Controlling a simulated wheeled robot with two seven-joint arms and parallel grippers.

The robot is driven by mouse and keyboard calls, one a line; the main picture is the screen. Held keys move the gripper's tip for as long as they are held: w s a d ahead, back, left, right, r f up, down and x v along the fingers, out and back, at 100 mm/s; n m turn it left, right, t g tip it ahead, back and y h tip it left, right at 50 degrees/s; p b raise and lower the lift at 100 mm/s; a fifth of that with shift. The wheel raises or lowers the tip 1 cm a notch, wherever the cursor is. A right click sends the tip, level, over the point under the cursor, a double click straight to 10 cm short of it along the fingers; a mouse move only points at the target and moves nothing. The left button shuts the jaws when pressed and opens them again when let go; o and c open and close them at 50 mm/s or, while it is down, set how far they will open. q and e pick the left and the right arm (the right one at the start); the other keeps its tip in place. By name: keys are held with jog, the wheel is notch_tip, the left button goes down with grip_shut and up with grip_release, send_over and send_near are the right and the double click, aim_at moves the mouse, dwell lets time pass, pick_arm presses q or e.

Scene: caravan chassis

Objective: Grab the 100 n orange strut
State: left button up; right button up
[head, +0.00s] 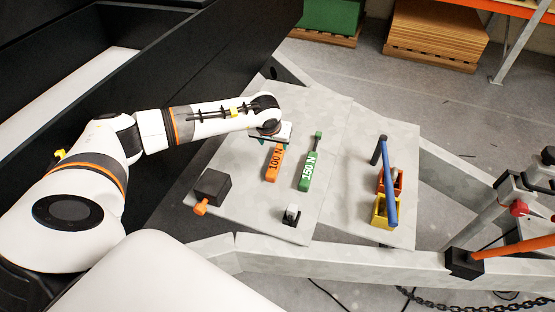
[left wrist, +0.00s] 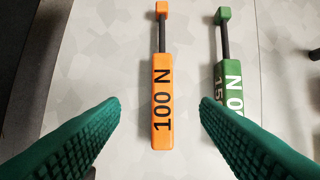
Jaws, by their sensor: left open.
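The orange strut marked 100 N (head: 273,163) lies on the pale grey plate, its far end hidden under my left gripper in the head view. In the left wrist view the 100 N strut (left wrist: 162,95) shows whole, with a dark rod and a small orange end block at the top. My left gripper (head: 270,137) is above the strut's far part. Its green ribbed fingers (left wrist: 160,115) are open, one to each side of the strut's lower part in the picture, with gaps between; nothing is held. My right gripper is not in view.
A green 150 N strut (head: 307,170) lies close to the right of the orange one. A black block with an orange knob (head: 212,187) sits at the plate's left. A blue bar (head: 390,185) and red and yellow boxes (head: 386,211) stand on the right plate.

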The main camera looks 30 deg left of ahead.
pick_arm(q)
jog(key=b, duration=0.3)
send_over(277, 155)
jog(key=s, duration=0.2)
jog(key=f, duration=0.5)
jog(key=shift+d+f, duration=0.1)
jog(key=shift+d, duration=0.3)
jog(key=b+x, duration=0.3)
jog(key=x, duration=0.2)
jog(key=shift+f+b, duration=0.15)
jog(key=shift+b, duration=0.2)
jog(key=c, duration=1.2)
